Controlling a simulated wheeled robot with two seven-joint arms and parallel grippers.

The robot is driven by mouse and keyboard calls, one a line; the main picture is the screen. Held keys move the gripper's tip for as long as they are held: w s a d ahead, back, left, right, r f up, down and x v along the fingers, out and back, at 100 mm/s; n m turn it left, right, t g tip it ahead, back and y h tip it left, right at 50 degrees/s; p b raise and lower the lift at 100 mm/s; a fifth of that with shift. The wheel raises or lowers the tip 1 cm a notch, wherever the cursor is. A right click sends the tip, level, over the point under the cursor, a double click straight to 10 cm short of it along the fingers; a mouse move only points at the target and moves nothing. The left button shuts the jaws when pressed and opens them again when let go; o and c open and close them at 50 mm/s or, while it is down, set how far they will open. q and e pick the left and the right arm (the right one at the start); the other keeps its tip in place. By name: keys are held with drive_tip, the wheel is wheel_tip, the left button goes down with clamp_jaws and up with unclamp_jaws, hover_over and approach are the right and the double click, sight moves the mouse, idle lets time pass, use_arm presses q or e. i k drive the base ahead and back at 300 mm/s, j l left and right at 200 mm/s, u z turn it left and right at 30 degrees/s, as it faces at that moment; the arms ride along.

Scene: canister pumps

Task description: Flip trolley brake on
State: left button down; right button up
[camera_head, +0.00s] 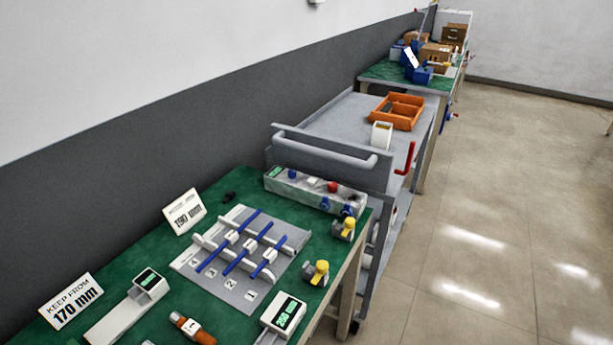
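A grey trolley (333,118) stands against the wall between two green-topped benches, with its push handle (330,146) facing the near bench. A red lever (406,158) sticks up at the trolley's right side, near the handle end. Its upper part is upright and its lower end bends left; I take it to be the brake lever. No hand or gripper touches it. Neither of my grippers is in view. The trolley's wheels are mostly hidden behind the near bench.
An orange divided tray (397,110) and a white container (381,135) are on the trolley. The near bench (225,200) holds a rack of blue rods (240,258), gauges, signs and yellow-topped pieces. The far bench (385,72) holds boxes. The floor (490,210) at right is clear.

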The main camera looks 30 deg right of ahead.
sight(411, 152)
drive_tip(key=l+z, duration=0.15)
drive_tip(key=z, duration=0.2)
drive_tip(key=l+z, duration=0.15)
drive_tip(key=z, duration=0.15)
drive_tip(key=i+l+z, duration=0.1)
drive_tip(key=z, duration=0.25)
